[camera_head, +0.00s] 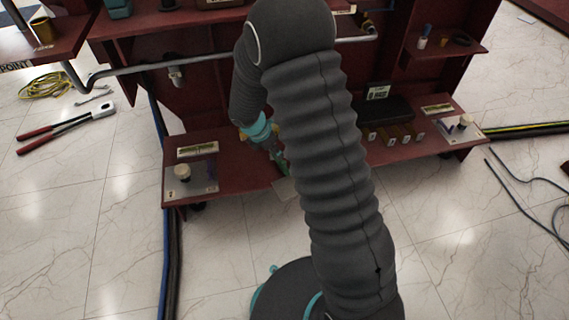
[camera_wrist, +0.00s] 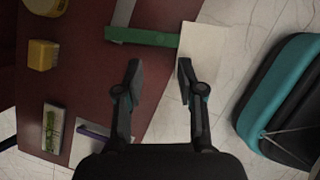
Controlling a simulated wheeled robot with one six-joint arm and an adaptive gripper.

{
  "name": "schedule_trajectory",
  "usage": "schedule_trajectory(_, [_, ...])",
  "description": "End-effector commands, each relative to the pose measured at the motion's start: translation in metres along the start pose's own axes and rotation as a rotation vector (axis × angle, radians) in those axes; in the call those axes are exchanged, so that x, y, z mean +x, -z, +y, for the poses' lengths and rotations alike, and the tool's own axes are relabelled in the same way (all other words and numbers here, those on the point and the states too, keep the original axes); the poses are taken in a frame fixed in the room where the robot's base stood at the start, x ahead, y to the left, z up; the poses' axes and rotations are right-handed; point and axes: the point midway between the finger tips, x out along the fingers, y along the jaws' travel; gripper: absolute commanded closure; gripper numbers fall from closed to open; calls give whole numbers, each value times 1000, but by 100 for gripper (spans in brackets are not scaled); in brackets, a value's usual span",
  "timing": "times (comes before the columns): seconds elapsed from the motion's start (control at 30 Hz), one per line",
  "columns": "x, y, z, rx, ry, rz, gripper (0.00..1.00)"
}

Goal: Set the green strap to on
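The green strap (camera_wrist: 142,36) is a flat green bar lying across the red-brown shelf, with one end at a pale plate (camera_wrist: 203,52). A grey bar meets it from the top of the wrist view. In the head view only a small green part (camera_head: 283,168) shows beside my arm. My gripper (camera_wrist: 160,70) is open and empty, its two fingers apart, just short of the strap in the wrist view. I cannot tell its height above the strap. In the head view my gripper (camera_head: 272,148) is small and partly hidden.
A yellow block (camera_wrist: 42,55), a green-marked label (camera_wrist: 53,128) and a purple strap (camera_wrist: 93,130) lie to the left in the wrist view. A plate with a knob (camera_head: 184,174) stands at the shelf's left. Several brown blocks (camera_head: 395,139) stand right of my arm.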

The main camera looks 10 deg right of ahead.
Motion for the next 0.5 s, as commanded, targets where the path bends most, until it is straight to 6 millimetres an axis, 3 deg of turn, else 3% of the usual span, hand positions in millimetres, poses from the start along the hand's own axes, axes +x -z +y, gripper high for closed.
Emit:
schedule_trajectory(0.2, [45,1,0,1,2,1,62])
schedule_trajectory(0.5, [91,1,-1,2,2,1,62])
